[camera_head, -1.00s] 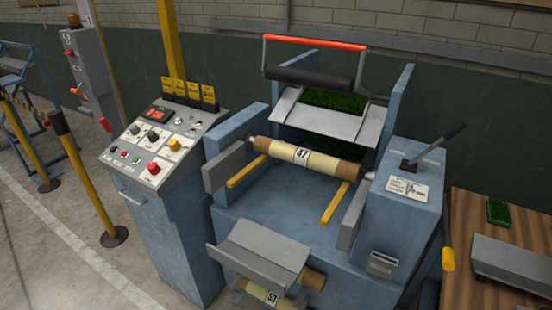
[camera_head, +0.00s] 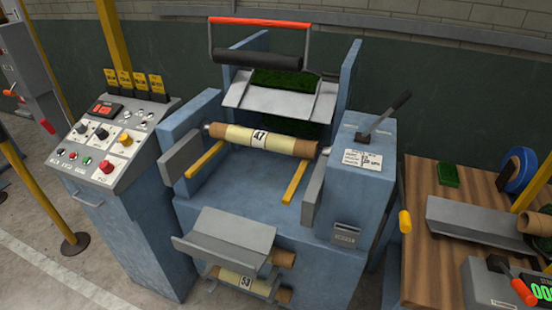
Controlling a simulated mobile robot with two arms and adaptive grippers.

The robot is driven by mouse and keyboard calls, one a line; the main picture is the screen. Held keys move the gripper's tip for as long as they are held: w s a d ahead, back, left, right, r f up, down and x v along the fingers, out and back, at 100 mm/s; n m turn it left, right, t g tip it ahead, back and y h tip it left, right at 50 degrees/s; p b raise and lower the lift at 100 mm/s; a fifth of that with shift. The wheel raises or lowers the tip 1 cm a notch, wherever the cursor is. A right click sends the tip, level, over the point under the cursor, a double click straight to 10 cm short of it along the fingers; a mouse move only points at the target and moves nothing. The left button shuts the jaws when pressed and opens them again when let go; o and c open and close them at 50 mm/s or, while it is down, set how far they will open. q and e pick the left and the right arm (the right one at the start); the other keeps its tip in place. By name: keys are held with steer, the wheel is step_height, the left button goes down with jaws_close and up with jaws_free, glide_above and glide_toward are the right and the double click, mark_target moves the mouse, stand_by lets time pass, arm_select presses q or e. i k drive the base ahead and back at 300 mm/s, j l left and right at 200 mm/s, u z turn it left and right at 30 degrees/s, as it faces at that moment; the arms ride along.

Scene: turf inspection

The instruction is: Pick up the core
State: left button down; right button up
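A cardboard core with a pale yellow wrap and the label 47 (camera_head: 283,142) lies across the blue machine, between its side plates and above two yellow bars. A second core labelled 53 (camera_head: 240,280) sits low at the machine's front, partly hidden under a grey curved tray (camera_head: 225,238). A bare brown tube end (camera_head: 537,222) shows at the right edge on the wooden table. Neither of my grippers is in view.
A control panel (camera_head: 105,140) with buttons stands left of the machine (camera_head: 250,185). A lever (camera_head: 390,115) rises at the machine's right. The wooden table (camera_head: 430,280) holds a grey trough (camera_head: 470,222), a green turf piece (camera_head: 448,175), a blue ring (camera_head: 519,170) and a device with a green display (camera_head: 500,285).

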mark_target(285, 145)
steer(key=i+j+z, duration=0.2)
steer(key=j, duration=0.15)
steer(key=i+j+z, duration=0.2)
steer(key=j, duration=0.15)
steer(key=i+j+z, duration=0.2)
steer(key=j, duration=0.15)
steer(key=i+j+z, duration=0.2)
steer(key=j, duration=0.2)
steer(key=k, duration=0.1)
